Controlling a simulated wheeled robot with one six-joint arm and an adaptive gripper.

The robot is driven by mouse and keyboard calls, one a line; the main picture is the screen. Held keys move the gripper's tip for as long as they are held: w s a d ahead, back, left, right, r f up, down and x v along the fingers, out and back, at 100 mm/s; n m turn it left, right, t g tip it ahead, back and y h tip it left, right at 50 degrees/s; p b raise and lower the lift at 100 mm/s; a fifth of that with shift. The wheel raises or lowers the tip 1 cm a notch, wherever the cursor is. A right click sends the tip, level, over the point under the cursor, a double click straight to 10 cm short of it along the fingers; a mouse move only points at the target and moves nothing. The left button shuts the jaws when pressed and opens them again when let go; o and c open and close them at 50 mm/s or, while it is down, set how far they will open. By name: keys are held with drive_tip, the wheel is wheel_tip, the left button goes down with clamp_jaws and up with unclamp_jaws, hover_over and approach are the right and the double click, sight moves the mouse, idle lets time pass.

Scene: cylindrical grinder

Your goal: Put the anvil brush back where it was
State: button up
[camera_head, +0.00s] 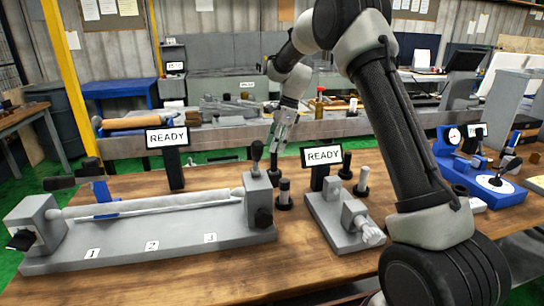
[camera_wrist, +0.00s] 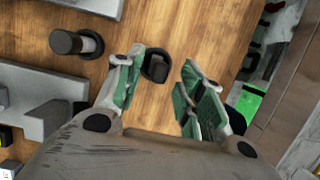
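My gripper (camera_head: 281,138) points down over the back edge of the wooden table, above a small dark cup holder (camera_head: 274,158). In the wrist view my gripper (camera_wrist: 168,88) is open, with green-padded fingers apart and nothing gripped. A black round holder with a dark upright piece in it (camera_wrist: 157,67) shows between and beyond the fingertips. I cannot tell for sure whether this piece is the anvil brush. The gauge with a grey base (camera_head: 335,228) stands front right of the gripper.
Black-based pegs (camera_head: 361,181) stand behind the gauge. Two READY displays (camera_head: 167,138) rise from the table. A blue instrument (camera_head: 480,185) is at right. Bare wood (camera_wrist: 215,35) lies around the holder.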

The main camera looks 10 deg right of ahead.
drive_tip(key=s+d+r+n, duration=0.1)
drive_tip(key=s+d+r, duration=0.1)
drive_tip(key=s+r, duration=0.15)
drive_tip(key=s+d+r+n+t, duration=0.1)
drive_tip(key=s+r, duration=0.1)
drive_tip(key=r, duration=0.3)
drive_tip(key=s+d+r+n, duration=0.1)
drive_tip(key=s+d+r, duration=0.1)
drive_tip(key=r, duration=0.2)
drive_tip(key=s+d+r+n+t+h, duration=0.1)
drive_tip(key=s+d+r+n, duration=0.15)
drive_tip(key=s, duration=0.35)
drive_tip(key=s+d+r+n+h, duration=0.1)
drive_tip(key=s+r+n, duration=0.2)
drive_tip(key=s, duration=0.4)
drive_tip(key=s+d+f+n, duration=0.1)
drive_tip(key=s+d+n, duration=0.1)
drive_tip(key=s, duration=0.5)
drive_tip(key=s+d+f+n+t+h, duration=0.1)
drive_tip(key=s+n, duration=0.3)
drive_tip(key=s, duration=0.4)
drive_tip(key=s+d+f+n+t, duration=0.1)
drive_tip(key=s+d+f+n, duration=0.1)
drive_tip(key=s, duration=0.5)
drive_tip(key=shift+s+d+f+n, duration=0.25)
drive_tip(key=shift+d+f+n, duration=0.15)
drive_tip(key=shift+n, duration=0.35)
